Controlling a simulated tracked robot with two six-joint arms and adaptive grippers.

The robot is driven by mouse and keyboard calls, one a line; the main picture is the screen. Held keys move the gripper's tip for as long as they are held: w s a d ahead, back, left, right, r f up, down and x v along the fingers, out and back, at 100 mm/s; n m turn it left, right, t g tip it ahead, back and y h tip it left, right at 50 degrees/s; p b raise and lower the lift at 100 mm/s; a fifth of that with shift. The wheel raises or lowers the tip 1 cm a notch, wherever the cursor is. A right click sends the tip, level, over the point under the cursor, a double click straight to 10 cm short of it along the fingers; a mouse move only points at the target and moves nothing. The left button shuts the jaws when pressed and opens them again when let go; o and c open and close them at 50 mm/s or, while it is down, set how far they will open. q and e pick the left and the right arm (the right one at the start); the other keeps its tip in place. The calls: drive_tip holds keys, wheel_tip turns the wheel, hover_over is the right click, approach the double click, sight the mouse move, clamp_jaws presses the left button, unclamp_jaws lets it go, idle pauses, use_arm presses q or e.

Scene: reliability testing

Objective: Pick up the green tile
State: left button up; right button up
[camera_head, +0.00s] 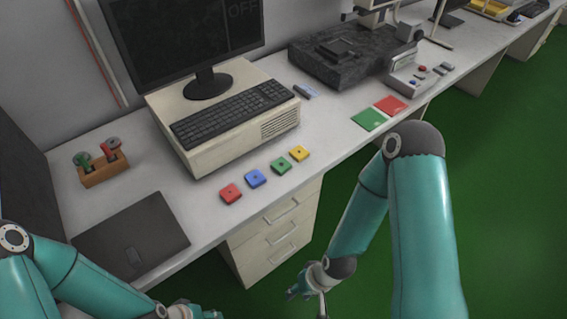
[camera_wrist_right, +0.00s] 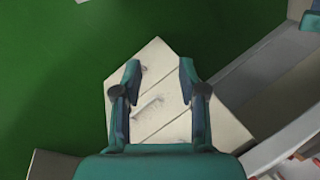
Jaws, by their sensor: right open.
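The green tile (camera_head: 281,166) lies flat on the white desk, in a diagonal row between the blue tile (camera_head: 256,179) and the yellow tile (camera_head: 299,153). My right gripper (camera_head: 308,298) is below the desk edge in the head view, in front of the drawers and apart from the tile. In the right wrist view my right gripper (camera_wrist_right: 159,72) is open, with nothing between its fingers; the drawer cabinet is behind them. My left gripper (camera_head: 195,312) is partly cut off at the bottom edge, and its fingers are unclear.
A red tile (camera_head: 231,193) ends the row. Flat green (camera_head: 369,119) and red (camera_head: 390,105) squares lie farther right. A computer with a keyboard (camera_head: 230,112) stands behind the tiles. A closed laptop (camera_head: 130,238) lies left. The drawer cabinet (camera_head: 275,235) is under the desk.

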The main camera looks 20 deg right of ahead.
drive_tip(key=shift+a, duration=0.2)
drive_tip(key=shift+o, duration=1.3)
drive_tip(key=shift+w, duration=0.1)
drive_tip(key=o, duration=0.5)
drive_tip(key=w+d+r+n+b, duration=0.1)
drive_tip(key=w, duration=0.7)
drive_tip(key=shift+d+n+t, duration=0.3)
drive_tip(key=shift+d+t, duration=0.05)
drive_tip(key=shift+t, duration=0.05)
drive_tip(key=n+t+h+b, duration=0.2)
drive_tip(key=n+t+b, duration=0.15)
drive_tip(key=n, duration=0.25)
approach(282, 165)
drive_tip(key=f, duration=0.1)
drive_tip(key=w+f, duration=0.1)
drive_tip(key=f+g, duration=0.1)
drive_tip(key=shift+w+a, duration=0.25)
drive_tip(key=shift+a, duration=0.15)
drive_tip(key=shift+p+x, duration=0.5)
drive_tip(key=shift+x, duration=2.15)
